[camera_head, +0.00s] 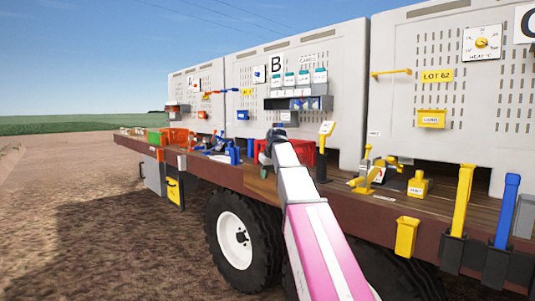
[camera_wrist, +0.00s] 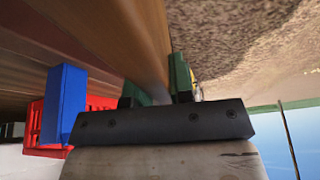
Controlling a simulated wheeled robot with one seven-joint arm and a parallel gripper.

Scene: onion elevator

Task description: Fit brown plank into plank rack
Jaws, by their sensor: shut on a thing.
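The brown plank (camera_wrist: 125,35) runs from the top of the wrist view down between the green fingers of my gripper (camera_wrist: 160,88), which is shut on it. In the head view my gripper (camera_head: 264,158) is small and partly hidden behind my arm, at the trailer's front edge. A tan-brown piece there (camera_head: 262,186), below the gripper, appears to be the same plank, close against the trailer side. I cannot make out for certain which fixture is the plank rack.
A red crate (camera_head: 302,152) and a blue post (camera_wrist: 64,103) stand close beside my gripper on the trailer deck (camera_head: 335,190). Yellow tools (camera_head: 372,172) lie to the right. Large wheels (camera_head: 236,243) sit below the deck. Open dirt ground lies in front.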

